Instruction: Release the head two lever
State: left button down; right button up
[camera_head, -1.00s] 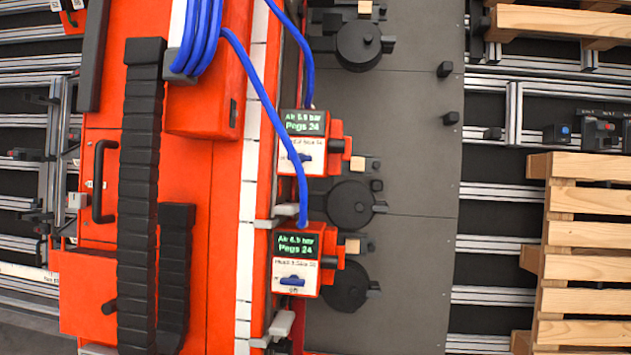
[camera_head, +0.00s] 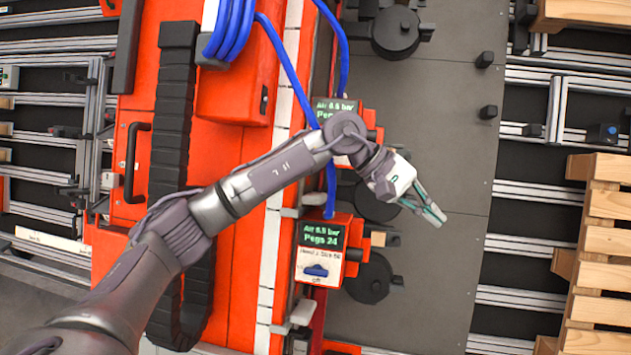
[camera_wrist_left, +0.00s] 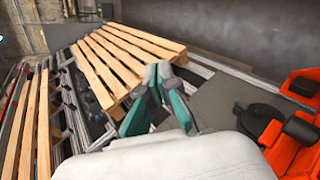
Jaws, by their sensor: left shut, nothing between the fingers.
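The lower orange head (camera_head: 328,231) has a screen reading "Air 6.5 bar, Pegs 24". Its blue lever (camera_head: 317,271) lies about level on a white plate, whose small label is too blurred to read surely. The upper head (camera_head: 335,108) is mostly covered by my left arm, and its lever is hidden. My left gripper (camera_head: 432,211) is shut and empty over the grey plate, up and to the right of the lower head. In the left wrist view its teal fingertips (camera_wrist_left: 158,74) come together with nothing between them. My right gripper is not in view.
Blue hoses (camera_head: 288,60) run down to the heads. Black round parts (camera_head: 370,277) sit right of the heads on the grey plate (camera_head: 420,290), which is otherwise mostly clear. Wooden pallets (camera_head: 600,250) lie at the right. A black cable chain (camera_head: 174,110) runs along the orange gantry.

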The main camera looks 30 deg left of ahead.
pick_arm(q)
jog(key=a+r+m+y, duration=0.1)
jog(key=a+r+y, duration=0.2)
jog(key=a, duration=0.5)
jog(key=a+r+m+y, duration=0.2)
jog(key=a+r+y, duration=0.2)
jog(key=a, duration=0.4)
jog(key=a+r+m+t+y, duration=0.1)
jog(key=a+r+y, duration=0.3)
jog(key=a, duration=0.4)
jog(key=shift+w+r, duration=0.25)
jog(key=shift+r, duration=0.1)
jog(key=p, duration=0.3)
send_over(313, 195)
jog(key=x, duration=0.3)
jog(key=s+x, duration=0.1)
jog(key=x, duration=0.4)
jog(key=shift+s+d+f, duration=0.15)
jog(key=shift+s+f, duration=0.15)
jog(key=shift+f, duration=0.35)
jog(key=f, duration=0.1)
jog(key=s+f, duration=0.1)
jog(key=f, duration=0.1)
jog(key=shift+s+d+f+p, duration=0.1)
jog(key=shift+d+p, duration=0.05)
jog(key=shift+p, duration=0.25)
jog(key=shift+s+f, duration=0.3)
jog(key=shift+f, duration=0.2)
jog(key=shift+d, duration=0.1)
